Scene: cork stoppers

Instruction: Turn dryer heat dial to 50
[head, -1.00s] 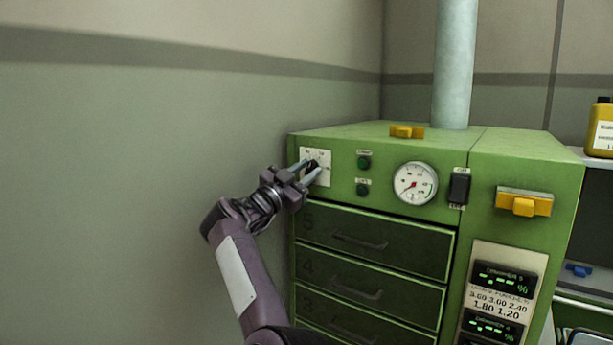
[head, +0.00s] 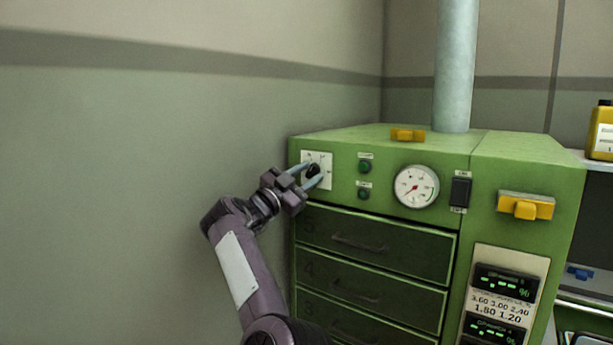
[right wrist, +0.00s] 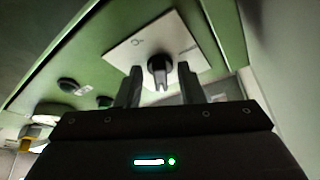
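The green dryer (head: 452,148) stands against the wall. Its heat dial (head: 313,170) is a small black knob on a white plate (head: 326,158) at the upper left of the front. My right gripper (head: 308,178) is at the dial with its fingers apart. In the right wrist view the dial (right wrist: 160,70) sits between the two fingers (right wrist: 160,88), with a visible gap on each side. The fingers do not appear to touch it. The scale marks on the plate are too small to read. My left gripper is not in view.
Two green buttons (head: 365,167), a round gauge (head: 416,187) and a black switch (head: 460,191) lie right of the dial. Drawers (head: 375,244) with handles are below. A yellow latch (head: 525,206) sticks out at right. The wall side at left is free.

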